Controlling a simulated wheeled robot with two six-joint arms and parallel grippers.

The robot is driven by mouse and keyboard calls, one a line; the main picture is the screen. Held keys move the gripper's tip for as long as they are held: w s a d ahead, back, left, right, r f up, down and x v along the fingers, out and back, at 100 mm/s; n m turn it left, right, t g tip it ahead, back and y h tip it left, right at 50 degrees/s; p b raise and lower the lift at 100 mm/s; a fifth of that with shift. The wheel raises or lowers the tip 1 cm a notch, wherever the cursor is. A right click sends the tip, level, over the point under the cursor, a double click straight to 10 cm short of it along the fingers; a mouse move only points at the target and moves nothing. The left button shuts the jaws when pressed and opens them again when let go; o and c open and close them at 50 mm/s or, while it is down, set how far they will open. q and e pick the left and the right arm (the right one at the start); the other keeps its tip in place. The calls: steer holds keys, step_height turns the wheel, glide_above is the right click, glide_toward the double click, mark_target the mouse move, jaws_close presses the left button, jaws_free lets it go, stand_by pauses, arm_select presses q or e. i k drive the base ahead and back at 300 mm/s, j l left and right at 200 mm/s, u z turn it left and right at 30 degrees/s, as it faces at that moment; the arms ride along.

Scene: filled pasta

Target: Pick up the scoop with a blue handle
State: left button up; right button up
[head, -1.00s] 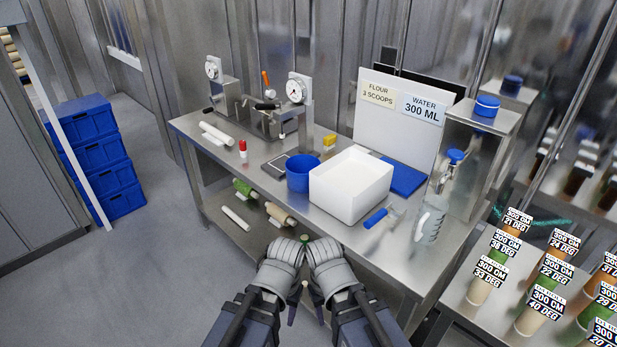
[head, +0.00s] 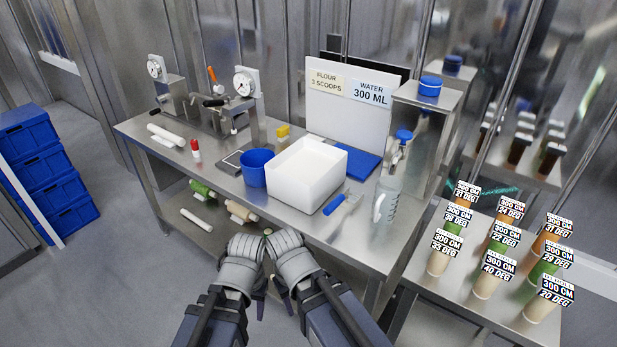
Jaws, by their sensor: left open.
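The scoop with a blue handle (head: 336,204) lies on the steel table right of the white bin, near the front edge. Its handle points toward the front left and its pale head toward the back right. My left gripper (head: 259,297) is low in front of the table, below and apart from the scoop; it is open and holds nothing that I can see. My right gripper (head: 287,298) is close beside it, mostly hidden by my own arm, so its jaws are unclear.
The white bin (head: 292,190) and a blue cup (head: 254,168) stand left of the scoop. A clear jug (head: 386,200) stands right of it, with a blue tray (head: 357,161) behind. Labelled cylinders (head: 492,275) fill the right table. The table's front edge lies between my grippers and the scoop.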

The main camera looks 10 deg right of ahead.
mark_target(348, 199)
steer(key=z, duration=0.5)
steer(key=i+j+z, duration=0.1)
steer(key=j+z, duration=0.85)
steer(key=j, duration=0.85)
steer(key=k+j+z, duration=0.1)
steer(key=j, duration=0.95)
steer(key=i, duration=0.5)
